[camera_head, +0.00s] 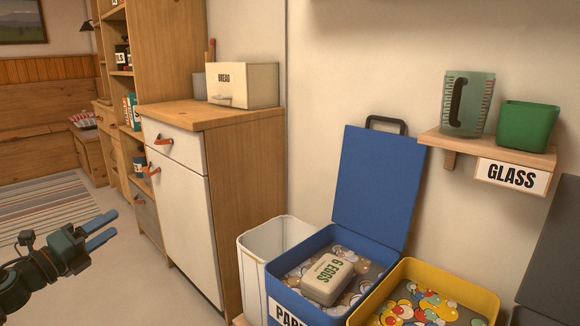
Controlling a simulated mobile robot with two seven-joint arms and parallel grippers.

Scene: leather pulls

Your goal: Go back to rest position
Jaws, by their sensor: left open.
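My left gripper (102,231) comes in at the lower left of the head view. Its two blue fingers are apart, with nothing between them. It is in the air in front of the white cabinet (186,211), apart from it. My right gripper is not in the picture.
A blue paper bin (374,190) stands with its lid up and an egg carton (328,279) inside. A yellow bin (452,277) and a white bin (251,255) flank it. Floor around my left gripper is clear.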

